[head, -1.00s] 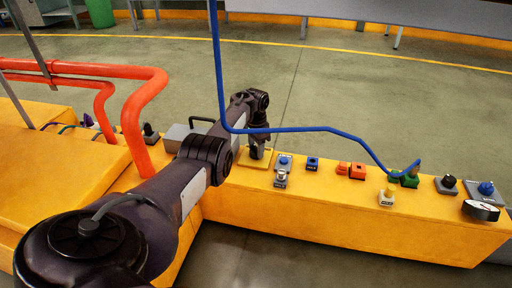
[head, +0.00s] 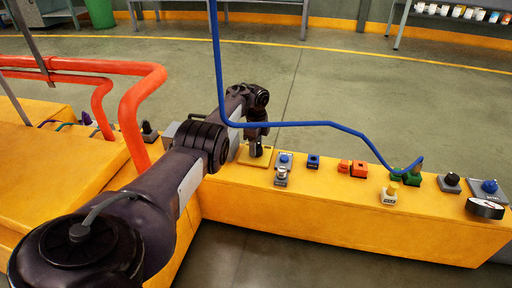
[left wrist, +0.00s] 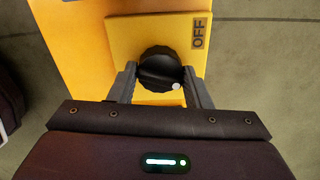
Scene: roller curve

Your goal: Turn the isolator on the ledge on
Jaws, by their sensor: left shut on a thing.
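The isolator is a yellow plate (head: 243,157) on the yellow ledge, with a black ribbed rotary knob (left wrist: 160,70). In the left wrist view the plate (left wrist: 122,35) carries a sideways OFF label (left wrist: 200,33) at its upper right. A white dot on the knob is at its lower right, not beside the label. My left gripper (head: 257,150) reaches down over the plate. In the left wrist view its fingers (left wrist: 160,80) are on both sides of the knob, shut on it. The gripper partly hides the knob in the head view. My right gripper is not in view.
Small devices stand to the right along the ledge (head: 340,215): blue-topped (head: 284,159), orange (head: 358,169) and green ones, and a black roll (head: 485,208). Red pipes (head: 140,100) rise at left, close to my arm.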

